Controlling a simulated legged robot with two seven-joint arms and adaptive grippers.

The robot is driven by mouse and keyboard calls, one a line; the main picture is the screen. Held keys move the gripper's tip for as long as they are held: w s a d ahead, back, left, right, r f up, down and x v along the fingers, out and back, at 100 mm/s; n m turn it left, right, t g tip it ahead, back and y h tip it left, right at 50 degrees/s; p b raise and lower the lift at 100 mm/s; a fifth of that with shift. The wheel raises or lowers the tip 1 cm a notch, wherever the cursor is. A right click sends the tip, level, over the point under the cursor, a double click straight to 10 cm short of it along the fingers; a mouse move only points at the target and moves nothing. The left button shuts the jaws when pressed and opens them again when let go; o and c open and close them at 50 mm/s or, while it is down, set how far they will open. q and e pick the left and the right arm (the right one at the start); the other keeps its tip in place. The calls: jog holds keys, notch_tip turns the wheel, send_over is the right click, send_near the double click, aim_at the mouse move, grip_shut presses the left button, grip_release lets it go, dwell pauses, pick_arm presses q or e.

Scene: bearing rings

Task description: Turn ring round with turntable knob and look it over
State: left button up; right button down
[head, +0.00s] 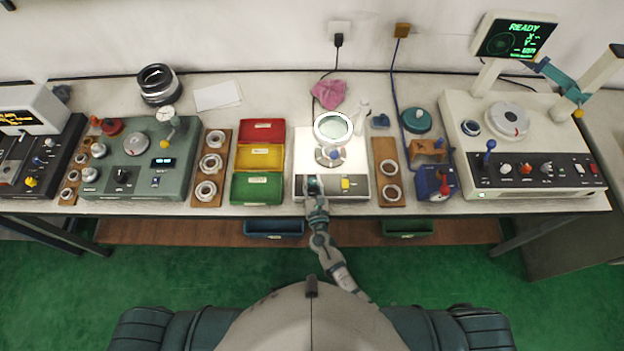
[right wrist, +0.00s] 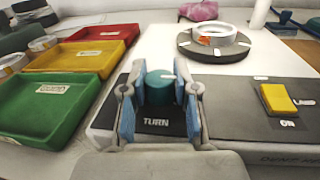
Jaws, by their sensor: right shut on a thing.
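A metal ring (right wrist: 214,36) with an orange mark lies on the dark round turntable (right wrist: 208,52) of a white inspection unit (head: 365,192). In the head view a round lit magnifier (head: 333,126) hangs over the turntable and partly covers the ring. A teal knob (right wrist: 160,88) stands on a dark pad marked TURN at the unit's front left. My right gripper (head: 315,186) is shut on this knob, with a blue-padded finger on each side; it also shows in the right wrist view (right wrist: 161,92). My left gripper is not in view.
Red (head: 262,131), yellow (head: 259,157) and green (head: 257,188) trays stand left of the unit. A yellow switch (right wrist: 277,99) marked ON is right of the knob. A wooden board (head: 388,178) with rings lies to the right.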

jog(key=m+h, duration=0.2)
jog(key=h, duration=0.1)
jog(key=shift+a+f+b, duration=0.15)
jog(key=shift+a+b, duration=0.05)
jog(key=shift+b, duration=0.2)
jog(key=shift+d+h, duration=0.2)
jog(key=shift+h, duration=0.2)
jog(key=c, duration=0.9)
grip_release()
jog(key=shift+a, duration=0.1)
jog(key=shift+o, duration=0.2)
jog(key=shift+s+a, duration=0.15)
jog(key=shift+s, duration=1.75)
jog(key=shift+s+a, duration=0.15)
jog(key=shift+s, duration=1.75)
